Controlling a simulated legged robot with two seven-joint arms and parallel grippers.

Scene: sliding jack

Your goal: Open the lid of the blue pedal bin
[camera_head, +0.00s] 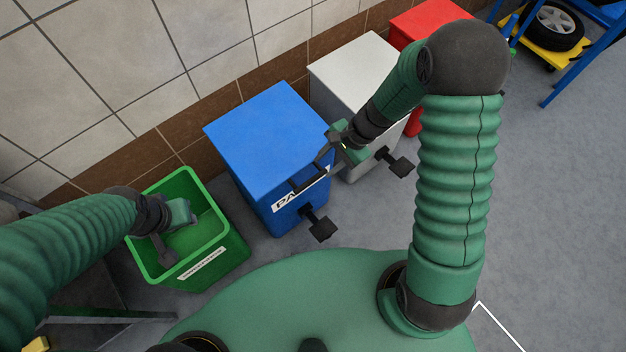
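The blue pedal bin (262,130) stands against the wall, left of centre. Its flat blue lid looks closed, with a white label on the front and a black pedal (321,227) at its foot. My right gripper (308,174) is at the lid's front right edge, its dark fingers spread apart with nothing between them. Whether they touch the lid I cannot tell. My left gripper (164,246) hangs over the open green bin, pointing down into it. The spread of its fingers is not clear.
The open green bin (225,262) stands left of the blue one. A white bin (350,68) with a black pedal and a red bin (425,20) stand to the right, partly behind my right arm. Blue racking with a tyre (553,27) is at top right. Grey floor at right is clear.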

